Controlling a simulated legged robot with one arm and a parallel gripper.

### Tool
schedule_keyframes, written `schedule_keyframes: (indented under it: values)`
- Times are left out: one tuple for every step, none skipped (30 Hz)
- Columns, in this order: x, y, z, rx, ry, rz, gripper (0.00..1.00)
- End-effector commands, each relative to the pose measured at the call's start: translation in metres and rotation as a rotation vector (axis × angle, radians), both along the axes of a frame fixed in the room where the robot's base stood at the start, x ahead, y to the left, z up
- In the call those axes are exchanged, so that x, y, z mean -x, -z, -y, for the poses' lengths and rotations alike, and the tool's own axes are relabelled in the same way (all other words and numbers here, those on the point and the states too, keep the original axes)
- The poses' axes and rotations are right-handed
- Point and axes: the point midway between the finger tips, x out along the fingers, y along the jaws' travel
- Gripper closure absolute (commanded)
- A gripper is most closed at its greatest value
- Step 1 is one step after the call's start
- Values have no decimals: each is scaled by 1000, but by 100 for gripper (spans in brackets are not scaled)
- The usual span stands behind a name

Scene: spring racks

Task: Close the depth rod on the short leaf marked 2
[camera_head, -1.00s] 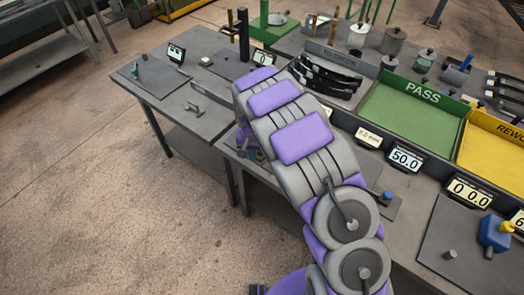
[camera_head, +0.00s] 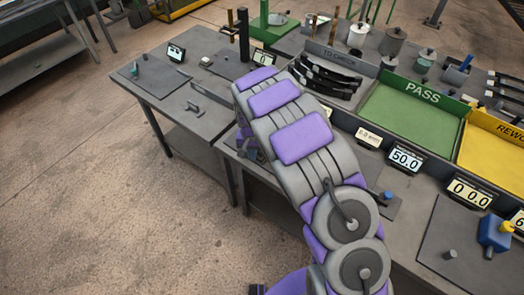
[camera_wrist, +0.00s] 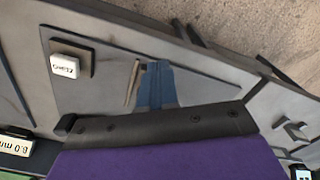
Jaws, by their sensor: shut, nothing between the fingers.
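My gripper (camera_wrist: 156,70) is at the middle of the wrist view, its blue-grey fingers together with nothing visible between them. It is over a grey plate (camera_wrist: 205,85) on the bench. A thin metal rod-like part (camera_wrist: 133,82) is just beside the fingers; I cannot tell whether they touch it, or whether it is the depth rod. In the head view my arm hides most of this spot. Several dark curved leaves (camera_head: 328,78) lie in the TO CHECK tray (camera_head: 322,50). No mark 2 is readable on any leaf.
A white ZERO button (camera_wrist: 65,66) sits on a dark block. The green PASS tray (camera_head: 410,112) and yellow REWORK tray (camera_head: 494,150) are at the right. Displays, including 50.0 (camera_head: 405,158), line the bench front. A second bench (camera_head: 165,95) stands at the left.

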Motion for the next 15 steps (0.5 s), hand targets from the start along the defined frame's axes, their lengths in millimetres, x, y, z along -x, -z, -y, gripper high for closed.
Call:
schedule_keyframes:
  values:
    - [0,0,0,0,0,0,100]
    - [0,1,0,0,0,0,100]
    - [0,2,0,0,0,0,100]
    - [0,2,0,0,0,0,100]
    - [0,3,0,0,0,0,100]
    - [0,5,0,0,0,0,100]
    - [0,6,0,0,0,0,100]
    - [0,7,0,0,0,0,100]
    - [0,8,0,0,0,0,100]
    - [0,9,0,0,0,0,100]
    - [0,10,0,0,0,0,100]
    - [0,12,0,0,0,0,100]
    - [0,13,0,0,0,-1,100]
    - [0,14,0,0,0,-1,100]
    - [0,16,0,0,0,-1,100]
